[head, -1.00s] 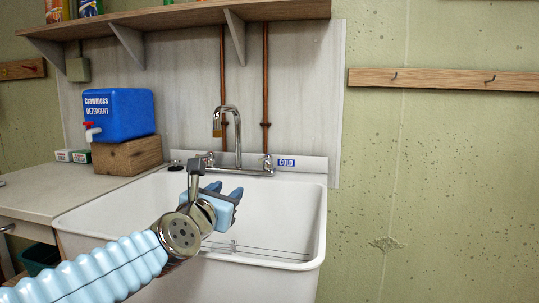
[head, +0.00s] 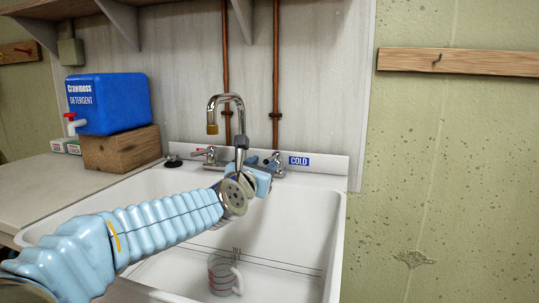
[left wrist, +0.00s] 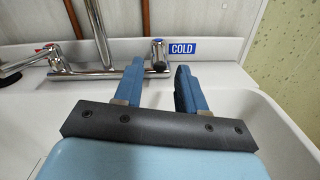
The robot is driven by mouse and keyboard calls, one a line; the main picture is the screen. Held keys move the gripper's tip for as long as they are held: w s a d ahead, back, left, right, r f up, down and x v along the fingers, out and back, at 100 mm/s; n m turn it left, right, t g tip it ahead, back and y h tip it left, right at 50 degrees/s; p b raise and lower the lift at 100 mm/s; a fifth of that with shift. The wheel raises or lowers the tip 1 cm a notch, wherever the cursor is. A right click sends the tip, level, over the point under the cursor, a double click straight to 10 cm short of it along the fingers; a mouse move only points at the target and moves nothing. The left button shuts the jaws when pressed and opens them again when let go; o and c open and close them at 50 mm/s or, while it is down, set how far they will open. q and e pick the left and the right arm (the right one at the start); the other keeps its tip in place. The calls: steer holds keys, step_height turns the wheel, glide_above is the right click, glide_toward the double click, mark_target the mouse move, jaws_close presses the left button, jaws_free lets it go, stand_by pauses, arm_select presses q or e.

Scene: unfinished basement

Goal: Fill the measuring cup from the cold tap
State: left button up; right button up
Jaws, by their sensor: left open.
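The clear measuring cup (head: 221,278), with red marks and a pale handle, stands upright in the sink basin, below the spout (head: 212,117) in the picture. I cannot tell whether it holds water; no stream shows. The cold tap handle (head: 276,159) is chrome, beside the blue COLD label (head: 299,161). My left gripper (head: 269,172) is open just in front of it, partly hidden by its own wrist. In the left wrist view the cold tap handle (left wrist: 158,53) appears between the open fingertips (left wrist: 160,72), with no clear contact. My right gripper is out of view.
The white sink (head: 300,215) has a second handle (head: 206,153) with a red mark on the left. A blue detergent jug (head: 107,104) stands on a wooden block (head: 121,149) on the left counter. A shelf with brackets hangs above.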

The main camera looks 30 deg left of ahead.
mark_target(265, 162)
arm_select(q)
steer(key=p+x, duration=0.1)
steer(key=x, duration=0.3)
steer(key=shift+w+a+r+p, duration=0.15)
steer(key=shift+w+p, duration=0.1)
steer(key=shift+p, duration=0.15)
steer(key=shift+w, duration=0.5)
jaws_close()
